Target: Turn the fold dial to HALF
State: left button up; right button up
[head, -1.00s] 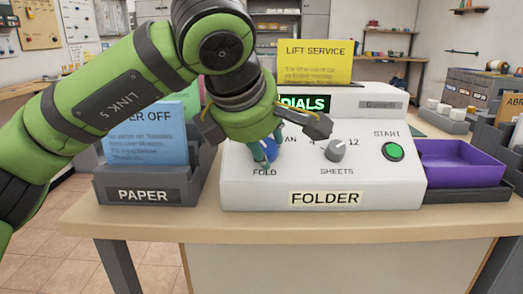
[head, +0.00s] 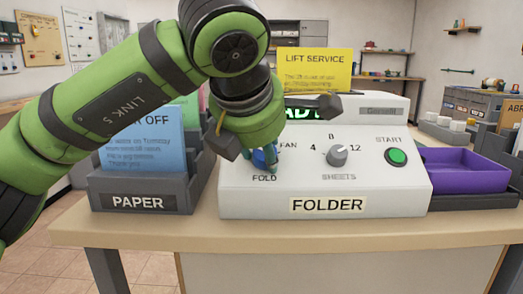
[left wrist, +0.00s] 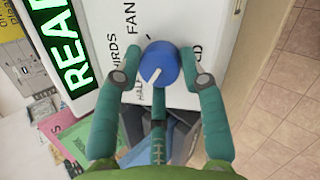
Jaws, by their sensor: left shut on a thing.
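The blue fold dial (head: 260,158) is on the front of the white folder machine (head: 240,203), above the word FOLD. My left gripper (head: 266,162) has come down over it and is shut on it, mostly hiding it in the head view. In the left wrist view the blue dial (left wrist: 163,66) sits between my fingers. Its white mark points to the lower left, toward the partly hidden label starting HAL. The labels THIRDS and FAN lie further along. The green-lit display (left wrist: 65,40) shows READ, with the rest cut off. My right gripper is not in view.
The grey sheets dial (head: 337,155) and green start button (head: 396,157) are to the right on the same panel. A grey PAPER holder (head: 185,200) stands close on the left, and a purple tray (head: 465,173) on the right.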

pick_arm(q)
jog(key=shift+s+d+f, duration=0.1)
jog(key=shift+d+f, duration=0.05)
jog(key=shift+f, duration=0.05)
jog(key=o, duration=1.1)
jog(key=shift+r, duration=0.15)
jog(key=shift+r, duration=0.15)
jog(key=v, duration=1.1)
jog(key=shift+s+r, duration=0.15)
jog(key=shift+s, duration=0.1)
